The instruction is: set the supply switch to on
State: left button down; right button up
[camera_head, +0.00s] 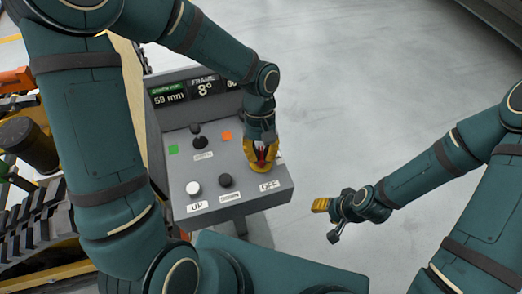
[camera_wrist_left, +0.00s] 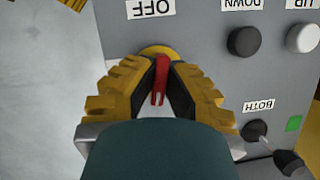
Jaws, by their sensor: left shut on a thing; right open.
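The red supply switch (camera_head: 262,154) sits on a yellow round base at the right side of the grey control panel (camera_head: 240,203), above the OFF label (camera_head: 269,185). My left gripper (camera_head: 262,160) reaches down over it. In the left wrist view, the red handle (camera_wrist_left: 161,78) lies between the two yellow fingers of my left gripper (camera_wrist_left: 160,68), which are shut on it. The yellow base (camera_wrist_left: 159,50) shows just beyond the fingertips, near the OFF label (camera_wrist_left: 150,8). Which setting the switch is in cannot be told. My right gripper (camera_head: 328,218) is open and empty, right of the panel.
The panel also has a white UP button (camera_head: 193,188), a black DOWN button (camera_head: 225,181), a black joystick (camera_head: 197,135), and green and orange squares. Displays (camera_head: 168,95) line its back. Tracked machinery (camera_head: 35,200) stands at the left. The floor (camera_head: 390,90) at the right is clear.

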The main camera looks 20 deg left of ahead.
pick_arm(q)
jog(key=m+y+p, duration=0.1)
jog(key=m, duration=0.2)
jog(key=shift+m+y, duration=0.3)
jog(key=shift+m, duration=0.1)
jog(key=m+y, duration=0.1)
jog(key=m, duration=0.2)
jog(key=shift+m, duration=0.3)
jog(key=m+y, duration=0.1)
jog(key=m, duration=0.2)
jog(key=shift+m+y+p, duration=0.3)
jog(key=shift+m+t+y, duration=0.6)
jog(key=shift+m+t, duration=0.2)
jog(key=shift+m, duration=1.2)
jog(key=c, duration=1)
grip_release()
